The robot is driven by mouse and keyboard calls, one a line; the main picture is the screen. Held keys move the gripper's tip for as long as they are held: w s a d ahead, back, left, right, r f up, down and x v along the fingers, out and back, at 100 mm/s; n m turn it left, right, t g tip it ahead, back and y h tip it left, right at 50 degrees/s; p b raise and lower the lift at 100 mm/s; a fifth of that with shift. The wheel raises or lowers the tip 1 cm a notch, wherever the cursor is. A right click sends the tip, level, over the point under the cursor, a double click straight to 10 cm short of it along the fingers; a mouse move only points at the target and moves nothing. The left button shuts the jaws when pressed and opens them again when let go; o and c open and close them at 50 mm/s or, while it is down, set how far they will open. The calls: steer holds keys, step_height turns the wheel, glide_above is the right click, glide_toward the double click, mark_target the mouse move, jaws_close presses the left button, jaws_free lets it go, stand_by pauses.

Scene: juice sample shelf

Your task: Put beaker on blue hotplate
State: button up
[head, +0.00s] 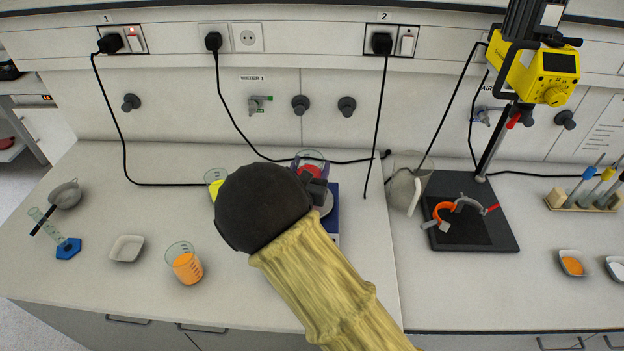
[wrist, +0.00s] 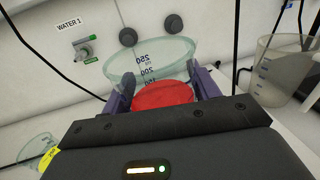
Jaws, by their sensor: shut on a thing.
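My gripper (wrist: 160,92) is shut on a clear beaker with red liquid (wrist: 165,95), one finger on each side of its wall. In the head view the beaker's rim (head: 312,156) shows above the dark round end of my arm, and most of its body is hidden. The blue hotplate (head: 333,222) shows only as a blue right edge and part of a pale round plate beside my arm. The beaker appears at the back of the hotplate; whether its base touches the plate is hidden.
A beaker of orange liquid (head: 187,265) and a white dish (head: 126,249) stand on the left. A beaker with yellow content (head: 215,180) is close left of my arm. A clear jug (head: 406,184) and a stand with a black base (head: 470,230) are on the right. Cables run behind.

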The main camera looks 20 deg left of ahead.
steer(key=shift+w+d+f, duration=0.1)
steer(key=shift+d+f, duration=0.2)
steer(key=shift+f, duration=0.2)
steer(key=f, duration=0.2)
steer(key=s+a+f+p, duration=0.1)
steer(key=shift+a, duration=0.1)
steer(key=shift+w+d, duration=0.1)
steer(key=shift+d, duration=0.1)
steer(key=shift+f, duration=0.1)
steer(key=shift+w+f, duration=0.1)
steer(key=shift+f, duration=0.05)
steer(key=o, duration=1)
steer(key=shift+o, duration=0.6)
steer(key=shift+d, duration=0.1)
steer(key=shift+w, duration=0.2)
